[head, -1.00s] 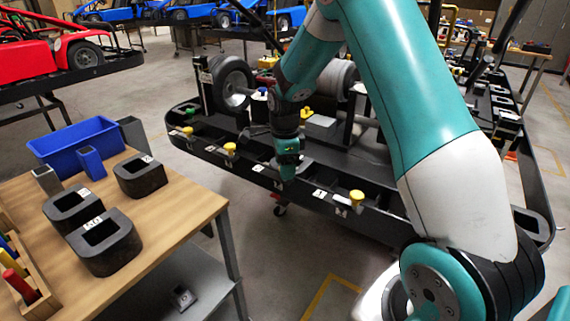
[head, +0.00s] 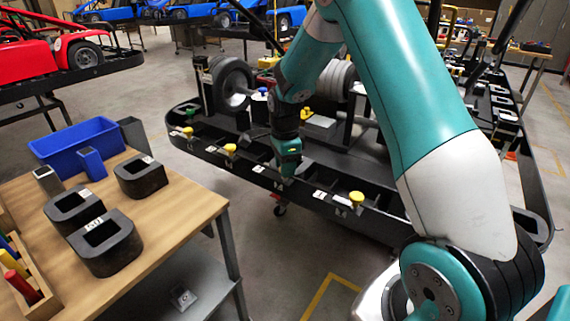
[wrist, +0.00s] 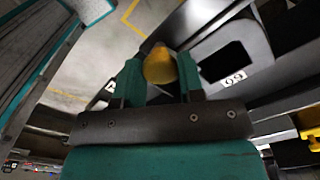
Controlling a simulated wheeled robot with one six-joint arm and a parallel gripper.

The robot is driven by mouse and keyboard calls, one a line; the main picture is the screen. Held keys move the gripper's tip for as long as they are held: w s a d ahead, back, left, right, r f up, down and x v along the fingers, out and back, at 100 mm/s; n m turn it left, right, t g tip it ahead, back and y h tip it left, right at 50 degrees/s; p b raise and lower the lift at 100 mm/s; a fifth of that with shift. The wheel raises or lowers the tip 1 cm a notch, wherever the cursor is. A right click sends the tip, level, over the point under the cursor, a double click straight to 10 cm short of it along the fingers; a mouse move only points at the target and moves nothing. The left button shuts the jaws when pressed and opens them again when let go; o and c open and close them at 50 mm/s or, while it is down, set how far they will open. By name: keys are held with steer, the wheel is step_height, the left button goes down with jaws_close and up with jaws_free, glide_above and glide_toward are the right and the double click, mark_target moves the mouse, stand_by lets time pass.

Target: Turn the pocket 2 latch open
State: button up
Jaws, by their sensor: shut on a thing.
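My gripper (head: 287,168) is low over the near rail (head: 215,158) of the black kart stand, between two yellow latch knobs. In the wrist view, its two teal fingers (wrist: 162,78) are closed on a yellow latch knob (wrist: 160,64). This held knob is hidden behind the fingers in the head view. Another yellow latch (head: 356,198) is to the right on the rail, and one more yellow latch (head: 230,149) is to the left. I cannot read the pocket number at the held latch.
In the wrist view, a dark block with a white label (wrist: 233,78) sits beside the held knob. A wooden table (head: 180,211) at left carries dark blocks and a blue bin (head: 75,142). Floor is clear between table and stand.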

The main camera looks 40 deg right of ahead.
steer(key=n+p, duration=0.1)
steer(key=n, duration=0.3)
steer(key=shift+r+n, duration=0.1)
steer(key=shift+n, duration=0.2)
steer(key=n+p, duration=0.1)
steer(key=n, duration=0.2)
steer(key=shift+n, duration=0.3)
steer(key=n, duration=0.4)
steer(key=shift+p, duration=0.35)
steer(key=shift+n, duration=2.1)
steer(key=o, duration=0.9)
step_height(320, 180, up, 17)
steer(key=shift+r+b, duration=0.15)
steer(key=shift+b, duration=0.2)
